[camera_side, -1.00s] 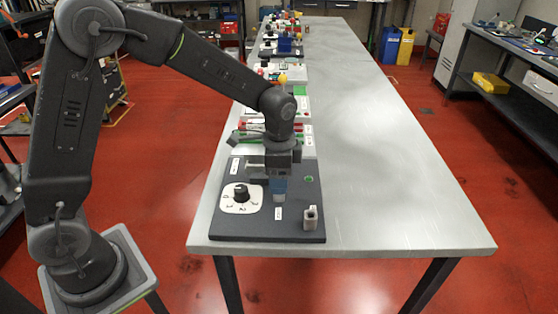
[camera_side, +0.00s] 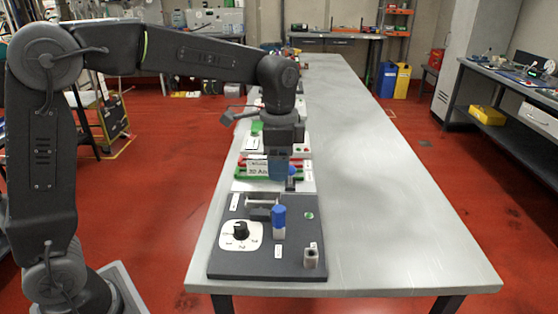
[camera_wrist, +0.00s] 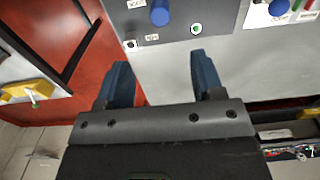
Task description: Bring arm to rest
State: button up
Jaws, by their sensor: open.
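My gripper (camera_side: 279,170) hangs above the row of panels on the long table (camera_side: 370,230), pointing down, in the side view. In the wrist view its two blue fingers (camera_wrist: 155,85) stand apart with nothing between them. The nearest dark panel (camera_side: 265,262) carries a black dial knob (camera_side: 240,230) on a white plate, a blue-topped part (camera_side: 279,218) standing upright, a small grey post (camera_side: 311,256) and a green light (camera_side: 309,215). The gripper is above and behind the blue-topped part, clear of it. The wrist view shows a blue round top (camera_wrist: 160,12) on a grey panel.
Further panels, one with red and green parts (camera_side: 262,165), line the table's left side behind the dark panel. The table's right side is bare. A workbench (camera_side: 510,85) stands at the right, and yellow and blue bins (camera_side: 395,80) stand at the back.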

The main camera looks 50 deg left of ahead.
jog(key=s+a+n+t, duration=0.1)
jog(key=s+n, duration=0.3)
jog(key=s, duration=0.6)
jog(key=s+a+r+n+t, duration=0.1)
jog(key=s+n+t, duration=0.3)
jog(key=s, duration=0.6)
jog(key=shift+s+a+n+t, duration=0.35)
jog(key=shift+a+n, duration=0.15)
jog(key=shift+a, duration=0.3)
